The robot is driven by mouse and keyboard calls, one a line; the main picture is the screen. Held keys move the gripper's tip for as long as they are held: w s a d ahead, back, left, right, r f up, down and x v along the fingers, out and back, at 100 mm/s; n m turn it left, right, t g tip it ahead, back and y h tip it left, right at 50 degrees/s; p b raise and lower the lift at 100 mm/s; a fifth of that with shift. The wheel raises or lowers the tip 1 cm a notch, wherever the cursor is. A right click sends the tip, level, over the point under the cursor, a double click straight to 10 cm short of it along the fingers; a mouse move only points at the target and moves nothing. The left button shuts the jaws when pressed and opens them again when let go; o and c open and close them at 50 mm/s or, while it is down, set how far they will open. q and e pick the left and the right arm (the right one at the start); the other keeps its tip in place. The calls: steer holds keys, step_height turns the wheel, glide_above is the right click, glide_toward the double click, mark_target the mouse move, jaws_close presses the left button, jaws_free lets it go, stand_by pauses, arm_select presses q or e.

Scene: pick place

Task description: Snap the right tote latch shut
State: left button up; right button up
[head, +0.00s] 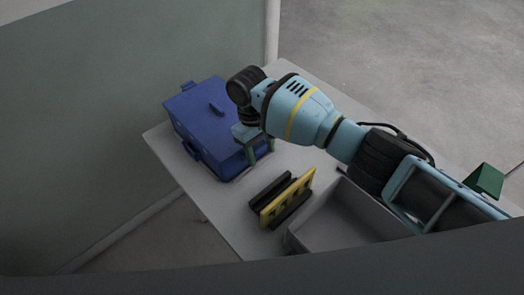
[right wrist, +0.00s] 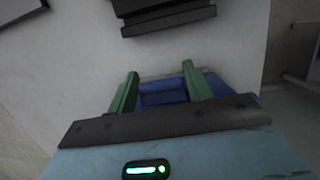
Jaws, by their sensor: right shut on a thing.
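A blue tote (head: 205,122) with its lid down stands on the grey table, and a small handle (head: 217,108) shows on the lid. One latch (head: 191,150) shows on its near left side. My right gripper (head: 262,151) is at the tote's right side, its green fingers pointing down. In the right wrist view the fingers (right wrist: 160,88) stand apart with a blue part of the tote (right wrist: 163,92) between them, and they are shut on it. This looks like the right latch, but my gripper mostly hides it, so its position cannot be told. My left gripper is not in view.
A yellow and black rack-like object (head: 287,200) stands on the table (head: 228,205) in front of the tote. A grey open bin (head: 335,212) is right of it, under my right arm. A grey-green wall panel (head: 110,110) rises behind the tote on the left.

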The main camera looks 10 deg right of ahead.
steer(key=shift+w+a+f+g+h+b, duration=0.2)
steer(key=shift+g+h+b, duration=0.1)
steer(key=shift+g+b, duration=0.25)
steer(key=shift+w+a+r+g+h+b, duration=0.15)
steer(key=shift+r+g+h+b, duration=0.1)
steer(key=shift+g+h+b, duration=0.15)
steer(key=shift+w+r, duration=0.1)
arm_select(q)
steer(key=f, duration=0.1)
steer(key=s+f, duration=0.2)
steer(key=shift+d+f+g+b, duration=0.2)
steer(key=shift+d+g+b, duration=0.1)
steer(key=shift+b, duration=0.05)
arm_select(e)
steer(key=shift+r+g, duration=0.1)
steer(key=shift+g, duration=0.25)
steer(key=shift+h, duration=0.3)
steer(key=o, duration=0.7)
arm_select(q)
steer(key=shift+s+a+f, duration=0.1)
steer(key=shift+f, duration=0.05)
arm_select(e)
steer(key=shift+o, duration=1.3)
steer(key=shift+r, duration=0.1)
steer(key=shift+w, duration=0.1)
steer(key=shift+r, duration=0.1)
